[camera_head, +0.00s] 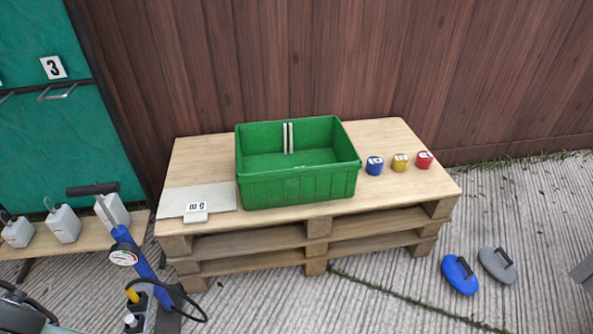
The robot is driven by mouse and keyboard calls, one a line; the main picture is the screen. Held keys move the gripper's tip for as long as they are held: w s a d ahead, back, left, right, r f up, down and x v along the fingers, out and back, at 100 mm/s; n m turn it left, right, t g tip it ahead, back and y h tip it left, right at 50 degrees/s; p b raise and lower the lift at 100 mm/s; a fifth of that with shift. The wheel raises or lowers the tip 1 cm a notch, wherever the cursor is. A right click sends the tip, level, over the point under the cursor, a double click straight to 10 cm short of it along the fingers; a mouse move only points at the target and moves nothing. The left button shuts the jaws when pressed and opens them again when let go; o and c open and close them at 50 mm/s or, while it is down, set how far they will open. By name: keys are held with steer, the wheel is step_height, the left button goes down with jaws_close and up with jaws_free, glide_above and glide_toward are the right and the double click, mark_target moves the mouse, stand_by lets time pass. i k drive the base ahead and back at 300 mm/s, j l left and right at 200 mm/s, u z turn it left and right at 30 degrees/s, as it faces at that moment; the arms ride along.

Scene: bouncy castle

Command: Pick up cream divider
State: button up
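A flat pale cream panel (177,203), which looks like the cream divider, lies on the left part of the wooden pallet top. It is left of the green crate (300,187) and close to its side. A small white label stand (196,212) is at the panel's front edge; its print is too small to read surely. The crate is open and looks empty, with two upright pale strips (288,138) side by side at its back wall. My gripper is not in view.
Blue (374,166), yellow (400,163) and red (424,160) tins stand right of the crate on the pallet stack (400,205). A blue pump (143,262) stands front left. White jugs (63,223) are at the left. Blue and grey handled pads (460,275) lie on the ground.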

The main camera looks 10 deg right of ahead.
mark_target(194, 203)
steer(key=u, duration=0.25)
steer(key=i+l+u, duration=0.1)
steer(key=u, duration=0.25)
steer(key=l+u, duration=1.15)
steer(key=l, duration=1.3)
steer(key=k+l, duration=0.15)
steer(key=l, duration=0.35)
